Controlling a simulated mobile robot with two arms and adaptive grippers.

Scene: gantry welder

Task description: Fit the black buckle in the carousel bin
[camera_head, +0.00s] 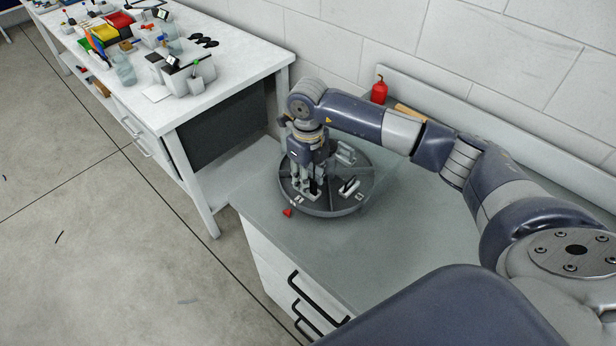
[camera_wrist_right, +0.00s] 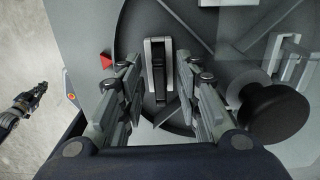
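The carousel (camera_head: 326,208) is a round grey tray with divider walls on the grey worktop. My right gripper (camera_head: 308,188) points down over its left part. In the wrist view my right gripper (camera_wrist_right: 157,82) is open, its fingers on either side of a black buckle (camera_wrist_right: 158,78) with a pale grey frame. Narrow gaps show between buckle and fingers. The buckle lies within the carousel's outline beside a divider; whether it touches the bin floor is unclear. A dark gripper-like part (camera_wrist_right: 24,106), seemingly my left gripper, shows small at the wrist view's left edge; the head view lacks it.
A black-and-white part (camera_head: 349,187) and a pale bracket (camera_head: 345,153) sit in other carousel compartments. A black round knob (camera_wrist_right: 270,112) stands near the right finger. A red triangle (camera_head: 287,212) lies beside the carousel. A cluttered white table (camera_head: 232,62) stands left; the front worktop is clear.

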